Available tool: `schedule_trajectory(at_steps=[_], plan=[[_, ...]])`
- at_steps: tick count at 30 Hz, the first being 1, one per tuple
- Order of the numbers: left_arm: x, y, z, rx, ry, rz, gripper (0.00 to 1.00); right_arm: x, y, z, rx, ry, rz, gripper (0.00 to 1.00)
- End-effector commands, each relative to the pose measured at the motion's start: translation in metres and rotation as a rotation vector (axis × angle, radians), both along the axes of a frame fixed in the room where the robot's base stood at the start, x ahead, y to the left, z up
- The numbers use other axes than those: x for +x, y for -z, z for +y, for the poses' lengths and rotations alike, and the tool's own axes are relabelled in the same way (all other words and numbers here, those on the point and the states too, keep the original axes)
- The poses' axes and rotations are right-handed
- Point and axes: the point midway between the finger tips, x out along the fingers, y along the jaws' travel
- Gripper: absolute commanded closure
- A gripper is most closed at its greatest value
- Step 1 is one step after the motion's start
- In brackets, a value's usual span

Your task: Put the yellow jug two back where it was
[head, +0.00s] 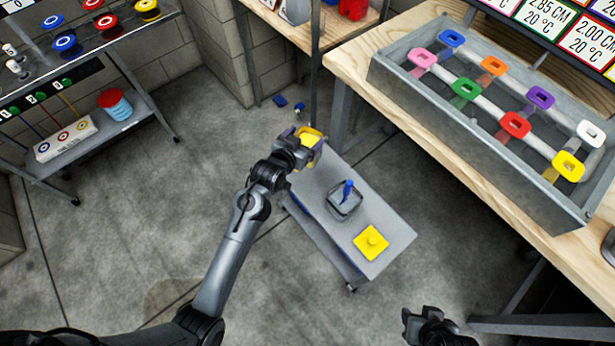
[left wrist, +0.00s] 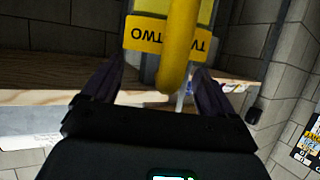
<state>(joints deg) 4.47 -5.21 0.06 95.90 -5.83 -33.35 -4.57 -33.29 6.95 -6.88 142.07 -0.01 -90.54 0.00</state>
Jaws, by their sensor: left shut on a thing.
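The yellow jug two (left wrist: 146,35) shows in the left wrist view with a yellow label reading "TWO" and a thick yellow handle between my fingers. In the head view the jug (head: 312,136) is mostly hidden by my left gripper (head: 305,143). My left gripper, also in the left wrist view (left wrist: 158,95), is shut on the jug at the far end of the small grey cart (head: 395,245). Whether the jug touches the cart cannot be told. My right gripper (head: 425,313) is empty at the bottom right of the head view; its fingers seem apart.
On the cart stand a clear container with a blue item (head: 345,203) and a yellow square piece (head: 371,242). A wooden bench (head: 350,62) at right holds a grey metal trough (head: 400,83) with several coloured handles. A shelf rack (head: 150,107) stands left. Small blue pieces (head: 280,101) lie on the floor.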

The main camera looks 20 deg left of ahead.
Motion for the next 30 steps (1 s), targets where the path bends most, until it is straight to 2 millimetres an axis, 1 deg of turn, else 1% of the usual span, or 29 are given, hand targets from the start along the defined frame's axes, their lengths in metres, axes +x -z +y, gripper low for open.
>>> schedule_trajectory(at_steps=[1,5,10,12,17,20,27,30], plan=[[0.001,0.005,0.0,-0.001,0.0,-0.004,0.96,0.0,0.006,0.0,0.002,0.002,-0.001,0.57],[0.001,0.019,0.0,-0.001,0.001,-0.003,0.96,0.0,0.013,0.001,0.004,0.003,0.0,0.57],[0.001,0.041,-0.001,-0.001,0.002,-0.003,0.96,0.0,0.025,0.001,0.006,0.003,-0.001,0.57],[0.001,0.047,-0.001,0.0,0.001,-0.004,0.96,0.0,0.027,0.001,0.006,0.003,-0.001,0.57],[0.001,0.054,-0.001,0.0,0.001,-0.004,0.96,0.0,0.03,0.001,0.006,0.003,-0.001,0.57],[0.001,0.061,-0.001,-0.001,0.001,-0.003,0.96,0.0,0.034,0.001,0.005,0.002,-0.002,0.57],[0.001,0.092,0.0,-0.001,0.001,-0.003,0.96,0.0,0.052,0.0,-0.001,-0.001,-0.002,0.57],[0.001,0.099,-0.001,0.0,0.001,-0.004,0.96,0.0,0.056,-0.001,-0.004,-0.003,-0.002,0.57]])
